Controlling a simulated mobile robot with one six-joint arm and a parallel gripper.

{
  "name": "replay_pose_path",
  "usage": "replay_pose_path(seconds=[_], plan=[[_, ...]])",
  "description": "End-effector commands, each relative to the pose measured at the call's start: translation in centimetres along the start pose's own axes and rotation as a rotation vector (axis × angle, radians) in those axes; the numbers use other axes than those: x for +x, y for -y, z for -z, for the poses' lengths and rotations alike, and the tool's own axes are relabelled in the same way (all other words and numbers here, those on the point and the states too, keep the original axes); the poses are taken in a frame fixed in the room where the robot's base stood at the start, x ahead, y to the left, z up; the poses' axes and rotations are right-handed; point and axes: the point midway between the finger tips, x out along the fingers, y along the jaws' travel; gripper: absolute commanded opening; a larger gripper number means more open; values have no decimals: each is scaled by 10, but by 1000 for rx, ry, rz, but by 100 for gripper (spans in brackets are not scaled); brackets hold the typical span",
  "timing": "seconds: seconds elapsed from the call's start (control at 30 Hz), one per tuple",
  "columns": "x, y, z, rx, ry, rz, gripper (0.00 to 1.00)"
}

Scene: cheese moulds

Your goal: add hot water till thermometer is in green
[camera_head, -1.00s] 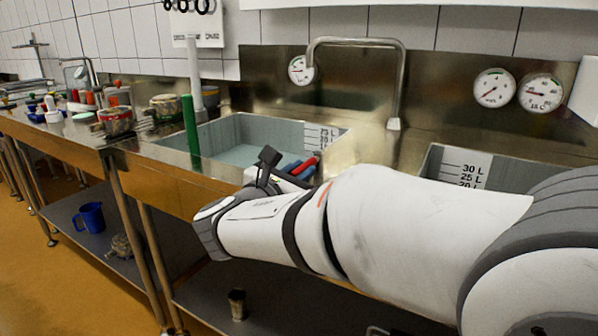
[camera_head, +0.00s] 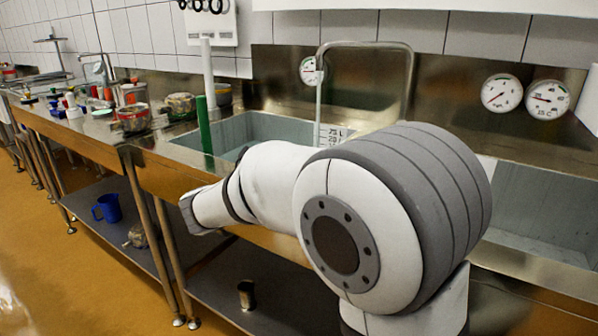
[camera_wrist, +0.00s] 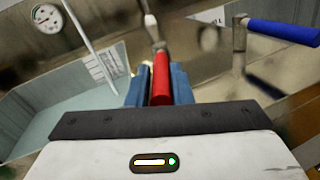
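My gripper (camera_wrist: 160,85) has its two blue fingers on either side of a red tap handle (camera_wrist: 160,75), apparently closed on it. In the head view my arm hides the gripper and handle. The second handle, blue (camera_wrist: 283,31), is to the right in the wrist view. The faucet (camera_head: 365,45) arches over the left basin (camera_head: 240,130). A thin pale stream, apparently water, runs down from its spout. A round dial (camera_head: 310,70) is on the wall behind this basin and shows in the wrist view too (camera_wrist: 46,18); its needle is too small to read.
A green upright rod (camera_head: 204,125) stands at the left basin's edge. Bowls and small items crowd the counter at left. Two larger dials (camera_head: 501,92) (camera_head: 547,99) hang above the right basin (camera_head: 545,205). A blue jug (camera_head: 107,208) is on the lower shelf.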

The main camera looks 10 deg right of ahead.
Motion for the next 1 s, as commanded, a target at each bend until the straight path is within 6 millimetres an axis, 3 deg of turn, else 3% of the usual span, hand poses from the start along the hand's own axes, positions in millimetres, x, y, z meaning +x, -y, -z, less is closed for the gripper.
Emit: replay_pose_path(seconds=[0.2,0.5,1.0], plan=[[1,1,0,-1,1,3,38],[-2,1,0,-2,1,3,38],[-72,0,0,-2,1,3,38]])
